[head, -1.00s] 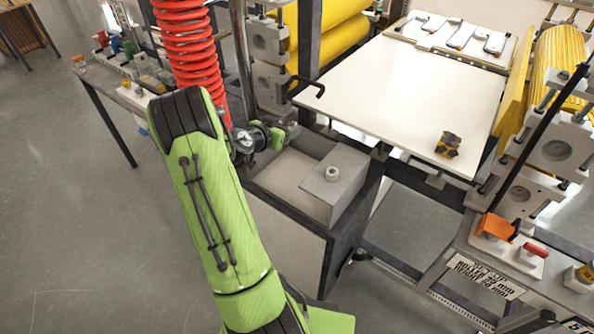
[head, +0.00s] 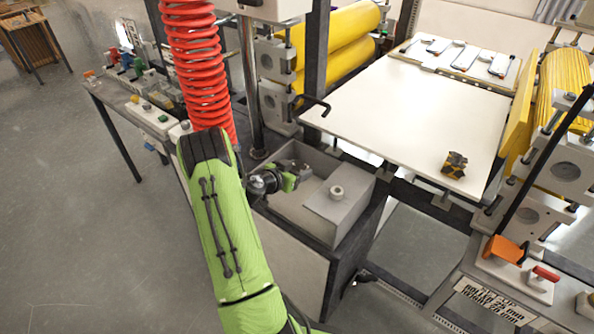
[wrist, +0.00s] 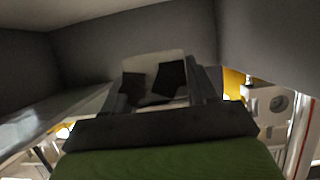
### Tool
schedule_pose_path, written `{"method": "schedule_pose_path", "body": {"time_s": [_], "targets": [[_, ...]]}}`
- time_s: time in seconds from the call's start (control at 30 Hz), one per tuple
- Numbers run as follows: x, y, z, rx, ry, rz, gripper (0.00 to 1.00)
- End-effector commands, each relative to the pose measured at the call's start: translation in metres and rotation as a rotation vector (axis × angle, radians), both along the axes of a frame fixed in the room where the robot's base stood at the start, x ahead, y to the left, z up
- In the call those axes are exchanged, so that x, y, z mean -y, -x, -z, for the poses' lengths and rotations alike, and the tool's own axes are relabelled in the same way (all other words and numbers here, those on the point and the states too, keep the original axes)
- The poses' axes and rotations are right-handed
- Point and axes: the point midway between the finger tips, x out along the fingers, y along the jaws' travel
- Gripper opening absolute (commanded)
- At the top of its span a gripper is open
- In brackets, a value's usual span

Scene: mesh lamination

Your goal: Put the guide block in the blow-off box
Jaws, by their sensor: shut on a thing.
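My gripper (head: 303,172) is at the open part of the grey blow-off box (head: 290,210), low beside its rear wall. In the wrist view my gripper (wrist: 152,88) has its dark fingers shut on a pale grey block, which I take to be the guide block (wrist: 153,63). The dark finger pads cover part of the block. Grey walls surround it in the wrist view. In the head view the block is too small and hidden to make out clearly. I cannot tell whether it touches the box floor.
A raised grey cover with a knob (head: 337,192) fills the right part of the box. A red coiled hose (head: 195,70) hangs behind my arm.

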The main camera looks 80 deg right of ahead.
Motion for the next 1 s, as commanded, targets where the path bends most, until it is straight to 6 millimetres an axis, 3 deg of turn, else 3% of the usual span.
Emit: {"method": "schedule_pose_path", "body": {"time_s": [0.6, 0.63, 0.7, 0.8, 1.0], "targets": [[-0.001, 0.0, 0.015, 0.002, -0.007, 0.0, 0.24], [-0.001, 0.0, 0.015, 0.003, -0.009, 0.0, 0.59], [-0.002, 0.0, 0.016, 0.004, -0.012, 0.001, 0.7], [-0.002, 0.0, 0.017, 0.003, -0.013, 0.001, 0.83], [-0.003, 0.001, 0.018, 0.004, -0.016, 0.003, 0.83]]}}
